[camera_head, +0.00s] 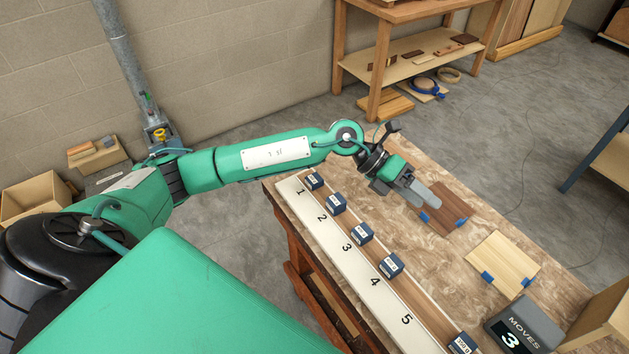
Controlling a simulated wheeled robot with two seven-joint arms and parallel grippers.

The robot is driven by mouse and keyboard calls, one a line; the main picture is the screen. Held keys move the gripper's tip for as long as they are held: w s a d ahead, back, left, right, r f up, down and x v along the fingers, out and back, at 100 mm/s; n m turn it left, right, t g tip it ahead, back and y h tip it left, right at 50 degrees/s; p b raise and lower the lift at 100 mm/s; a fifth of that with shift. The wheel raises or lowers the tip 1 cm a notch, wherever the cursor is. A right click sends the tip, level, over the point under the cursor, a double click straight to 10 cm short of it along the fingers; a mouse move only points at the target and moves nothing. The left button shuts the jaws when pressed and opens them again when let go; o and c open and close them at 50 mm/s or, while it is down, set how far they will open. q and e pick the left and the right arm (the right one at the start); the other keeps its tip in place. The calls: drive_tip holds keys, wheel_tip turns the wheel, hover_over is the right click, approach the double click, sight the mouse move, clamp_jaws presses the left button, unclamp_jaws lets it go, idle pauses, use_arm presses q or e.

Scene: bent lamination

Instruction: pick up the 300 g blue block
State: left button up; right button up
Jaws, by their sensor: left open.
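Several dark blue blocks with white labels stand in a row along the numbered strip: one beside 1 (314,181), one near 2 (336,204), one near 3 (361,233), one near 4 (390,265). Another blue block (462,343) stands past 5 at the bottom edge, partly cut off. The labels are too small to read surely, so I cannot tell which block is 300 g. My left gripper (426,198) is open and empty, over or near the dark wood panel, to the right of the row and apart from every block. My right gripper is not in view.
The numbered white strip (345,262) runs along the workbench's left edge. A dark wood panel (446,212) and a pale panel (503,264), both with blue pieces at their edges, lie on the bench. A grey display box (524,326) reads "MOVES 3". A shelf table (412,65) stands behind.

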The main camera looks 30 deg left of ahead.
use_arm(q)
drive_tip(key=w+a+f+y, duration=0.2)
drive_tip(key=a+y, duration=0.2)
drive_tip(key=a, duration=0.3)
drive_tip(key=w+a+f+y, duration=0.1)
drive_tip(key=w+a+y, duration=0.15)
drive_tip(key=a, duration=0.45)
drive_tip(key=r+g+y, duration=0.1)
drive_tip(key=r+y, duration=0.1)
drive_tip(key=y, duration=0.4)
hover_over(314, 178)
drive_tip(key=f, duration=0.2)
drive_tip(key=f+p, duration=0.1)
drive_tip(key=f, duration=0.2)
drive_tip(key=f+p, duration=0.1)
drive_tip(key=f, duration=0.2)
drive_tip(key=shift+w+d+f, duration=0.25)
drive_tip(key=shift+s+f+p, duration=0.1)
drive_tip(key=shift+f+p, duration=0.15)
drive_tip(key=shift+p, duration=0.05)
drive_tip(key=f+p, duration=0.1)
drive_tip(key=f, duration=0.2)
drive_tip(key=shift+s+a+f+p, duration=0.2)
drive_tip(key=shift+f+p, duration=0.05)
drive_tip(key=shift+p, duration=0.1)
drive_tip(key=shift+f, duration=0.6)
drive_tip(key=c, duration=1.3)
drive_tip(key=shift+r, duration=0.1)
